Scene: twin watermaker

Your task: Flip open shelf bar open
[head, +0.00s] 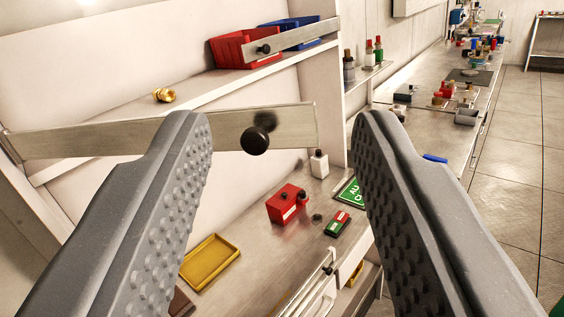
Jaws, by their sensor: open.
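A flat metal shelf bar (90,143) with a black round knob (255,141) runs across the left half of the head view, passing behind my gripper's left finger. Its right end is free and its left end meets the shelf's side wall. My gripper (283,135) is open and empty, with its two grey ribbed fingers either side of the knob in the picture. The knob lies nearer the left finger, and I see no contact. A second metal bar (305,37) with a black knob crosses the upper shelf in front of the bins.
The upper shelf (215,84) holds a red bin (228,50), a blue bin (285,27) and a brass fitting (164,95). On the bench below are a yellow tray (209,262), a red box (287,203) and a white bottle (319,164). Open floor (510,170) lies at right.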

